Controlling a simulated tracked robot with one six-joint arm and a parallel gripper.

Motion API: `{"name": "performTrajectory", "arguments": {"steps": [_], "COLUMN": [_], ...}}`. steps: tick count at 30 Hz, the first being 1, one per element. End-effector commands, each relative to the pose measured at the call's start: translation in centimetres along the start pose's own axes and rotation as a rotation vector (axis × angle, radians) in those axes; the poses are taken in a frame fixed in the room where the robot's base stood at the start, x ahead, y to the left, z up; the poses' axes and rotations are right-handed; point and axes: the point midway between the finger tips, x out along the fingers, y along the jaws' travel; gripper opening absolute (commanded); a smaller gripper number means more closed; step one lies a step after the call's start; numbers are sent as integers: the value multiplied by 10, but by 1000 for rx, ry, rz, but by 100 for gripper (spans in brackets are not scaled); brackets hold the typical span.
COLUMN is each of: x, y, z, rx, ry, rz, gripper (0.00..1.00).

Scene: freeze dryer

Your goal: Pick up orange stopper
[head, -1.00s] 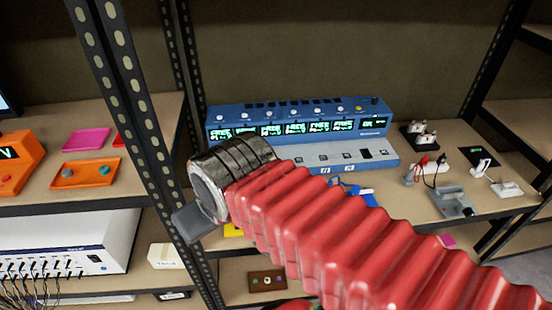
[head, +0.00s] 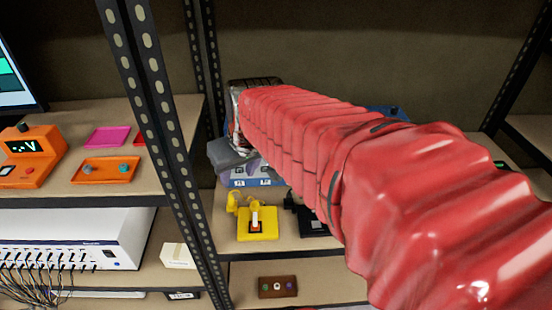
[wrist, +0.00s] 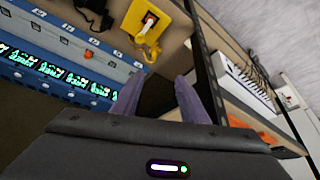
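I cannot make out an orange stopper for certain in either view. A small brown block (head: 278,287) with several small coloured pieces, too small to identify, lies on the lower shelf in the head view. My gripper (wrist: 160,98) shows two purplish fingers spread apart with nothing between them in the wrist view. In the head view my gripper (head: 240,160) is partly hidden by my red arm, in front of the blue machine (head: 250,182), above and apart from the brown block.
A yellow device (head: 258,223) with a white and orange switch stands on the shelf below my gripper. A black post (head: 165,130) rises left of my arm. An orange tray (head: 105,171) and orange meter (head: 30,158) sit on the left shelf. My arm hides much of the right shelf.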

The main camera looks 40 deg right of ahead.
Motion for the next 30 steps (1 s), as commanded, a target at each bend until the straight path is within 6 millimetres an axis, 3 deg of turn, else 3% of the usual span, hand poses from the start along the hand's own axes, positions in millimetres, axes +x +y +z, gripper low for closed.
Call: {"name": "performTrajectory", "arguments": {"steps": [6,12,21,25,30], "x": [32,64,115,130,137], "y": [54,111,206,234,248], "z": [-34,-55,-65,-63,-62], "rx": [55,101,175,194,201], "ry": [-20,-34,-51,-54,-54], "rz": [24,43,72,81,85], "gripper": [40,40,40,40,40]}}
